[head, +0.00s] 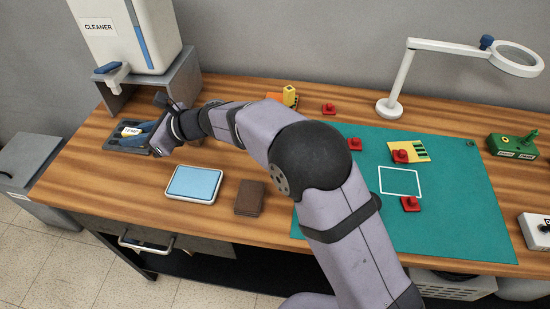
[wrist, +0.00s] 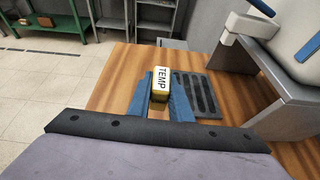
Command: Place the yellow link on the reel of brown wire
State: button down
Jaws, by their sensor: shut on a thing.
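My gripper (head: 138,133) is at the far left of the bench, over a dark slotted tray (wrist: 197,94). In the wrist view its blue fingers are shut on a small block (wrist: 162,80) with a white face marked TEMP and a yellowish lower part. The block also shows yellow in the head view (head: 130,131). I cannot tell whether the block touches the tray. Another yellow block (head: 290,93) stands at the back of the bench beside an orange piece, partly behind my arm. I cannot make out a reel of brown wire.
A CLEANER dispenser (head: 130,35) on a grey stand is behind the tray. A blue-topped pad (head: 194,184) and brown block (head: 249,197) lie in front. The green mat (head: 455,220) holds red pieces and a yellow card (head: 420,150). A magnifier lamp (head: 390,105) stands behind.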

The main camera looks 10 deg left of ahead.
jog(key=w+d+r+m+t+h+p, duration=0.1)
jog(key=w+d+r+m+t+p, duration=0.2)
jog(key=w+d, duration=0.9)
jog(key=w+d+r+m+t+h, duration=0.1)
jog(key=w+d+r+m+t, duration=0.3)
jog(key=w+d, duration=0.8)
jog(key=w+d+r+m+t+h+p, duration=0.2)
jog(key=w+d, duration=0.1)
jog(key=d, duration=1.3)
jog(key=w+d+r+m+t+h+p, duration=0.2)
jog(key=d+r, duration=0.1)
jog(key=d, duration=1.3)
jog(key=s+d+m+t+h+p, duration=0.1)
jog(key=s+d+m+h, duration=0.35)
jog(key=d, duration=1.05)
jog(key=s+d+f+n+y+p, duration=0.1)
jog(key=s+d+f, duration=0.1)
jog(key=s+d, duration=0.3)
jog(key=n+g+y, duration=0.7)
jog(key=n+y, duration=0.2)
jog(key=n, duration=0.2)
send_over(373, 195)
jog(key=s+a, duration=0.1)
jog(key=s, duration=0.1)
notch_tip(373, 195, down, 4)
jog(key=shift+m+h, duration=0.25)
jog(key=shift+f+p, duration=0.7)
jog(key=shift+f, duration=4.4)
